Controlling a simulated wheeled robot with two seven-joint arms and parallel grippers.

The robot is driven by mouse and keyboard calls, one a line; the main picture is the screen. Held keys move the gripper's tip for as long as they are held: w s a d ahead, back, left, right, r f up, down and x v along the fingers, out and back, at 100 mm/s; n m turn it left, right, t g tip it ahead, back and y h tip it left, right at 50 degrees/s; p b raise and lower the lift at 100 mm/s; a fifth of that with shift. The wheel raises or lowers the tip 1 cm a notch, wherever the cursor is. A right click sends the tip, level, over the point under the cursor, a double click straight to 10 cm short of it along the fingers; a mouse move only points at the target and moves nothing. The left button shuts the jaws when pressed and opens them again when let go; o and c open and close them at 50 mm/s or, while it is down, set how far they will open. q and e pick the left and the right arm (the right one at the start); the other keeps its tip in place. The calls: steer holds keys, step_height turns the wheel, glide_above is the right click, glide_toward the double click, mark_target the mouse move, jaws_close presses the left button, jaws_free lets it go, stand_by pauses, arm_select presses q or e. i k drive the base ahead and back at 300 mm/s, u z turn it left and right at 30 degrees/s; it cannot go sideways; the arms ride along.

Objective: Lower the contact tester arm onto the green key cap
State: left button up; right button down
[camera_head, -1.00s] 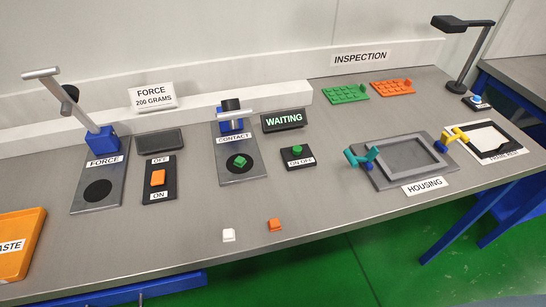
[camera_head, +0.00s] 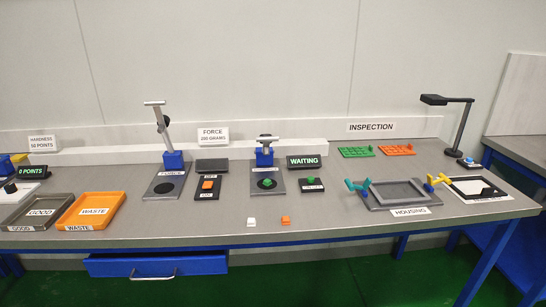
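The contact tester (camera_head: 264,158) stands at the middle of the bench, a blue post with a grey arm (camera_head: 268,139) raised above its base plate. The green key cap (camera_head: 267,182) sits on the black round pad of that plate, below and in front of the post. The arm is apart from the cap. A black display (camera_head: 303,161) beside the tester reads WAITING in green. Neither of my grippers is in view.
A small box with a green button (camera_head: 310,181) stands right of the tester. The force tester (camera_head: 173,161) and an orange switch (camera_head: 208,184) stand left. White (camera_head: 251,221) and orange (camera_head: 285,220) caps lie near the front edge. The housing fixture (camera_head: 397,193) is at right.

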mark_target(265, 139)
steer(key=u, duration=0.9)
steer(key=i, duration=0.85)
steer(key=z, duration=0.35)
